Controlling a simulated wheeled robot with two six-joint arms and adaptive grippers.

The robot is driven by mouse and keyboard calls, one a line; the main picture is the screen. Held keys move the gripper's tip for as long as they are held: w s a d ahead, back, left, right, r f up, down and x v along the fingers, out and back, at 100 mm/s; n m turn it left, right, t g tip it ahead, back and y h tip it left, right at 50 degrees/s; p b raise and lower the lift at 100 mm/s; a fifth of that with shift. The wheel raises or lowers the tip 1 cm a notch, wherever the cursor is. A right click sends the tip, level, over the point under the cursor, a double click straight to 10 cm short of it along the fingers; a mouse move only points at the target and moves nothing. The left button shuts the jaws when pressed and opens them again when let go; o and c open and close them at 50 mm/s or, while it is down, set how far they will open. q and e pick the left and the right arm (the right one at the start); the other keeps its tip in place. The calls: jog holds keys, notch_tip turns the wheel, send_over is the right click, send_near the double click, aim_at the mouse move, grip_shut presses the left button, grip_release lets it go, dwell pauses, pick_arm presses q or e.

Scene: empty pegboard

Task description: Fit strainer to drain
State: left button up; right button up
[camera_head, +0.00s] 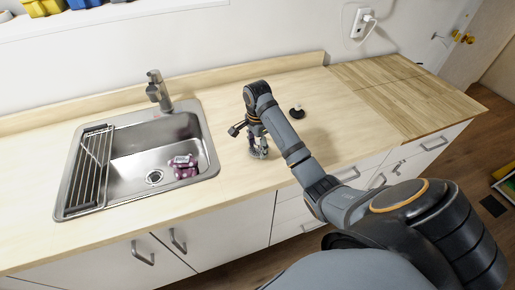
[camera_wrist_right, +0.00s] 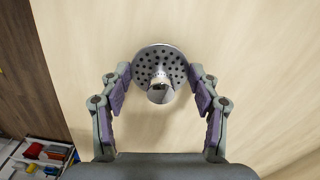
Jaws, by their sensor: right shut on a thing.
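The strainer (camera_wrist_right: 160,58) is a round metal disc with small holes and a shiny knob at its middle. In the head view my right gripper (camera_head: 258,150) points down at the wooden counter, to the right of the sink (camera_head: 133,143). The strainer is too small there to make out clearly. The drain (camera_head: 154,177) is a dark round opening in the sink floor, uncovered. My left gripper is not in view.
A purple spotted object (camera_head: 185,167) lies in the sink, right of the drain. A wire rack (camera_head: 90,165) covers the sink's left side. The faucet (camera_head: 158,90) stands behind. A small black-and-white item (camera_head: 296,112) is on the counter (camera_head: 345,125) behind my right arm.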

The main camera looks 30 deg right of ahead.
aim_at(257, 142)
jog(key=shift+r+p, duration=0.45)
jog(key=shift+p, duration=0.05)
notch_tip(257, 142, up, 3)
jog(key=p, duration=0.3)
jog(key=s+a+r+p, duration=0.1)
jog(key=s+r+p, duration=0.7)
jog(key=s, duration=0.6)
jog(key=shift+a+r+p, duration=0.3)
jog(key=shift+r, duration=0.2)
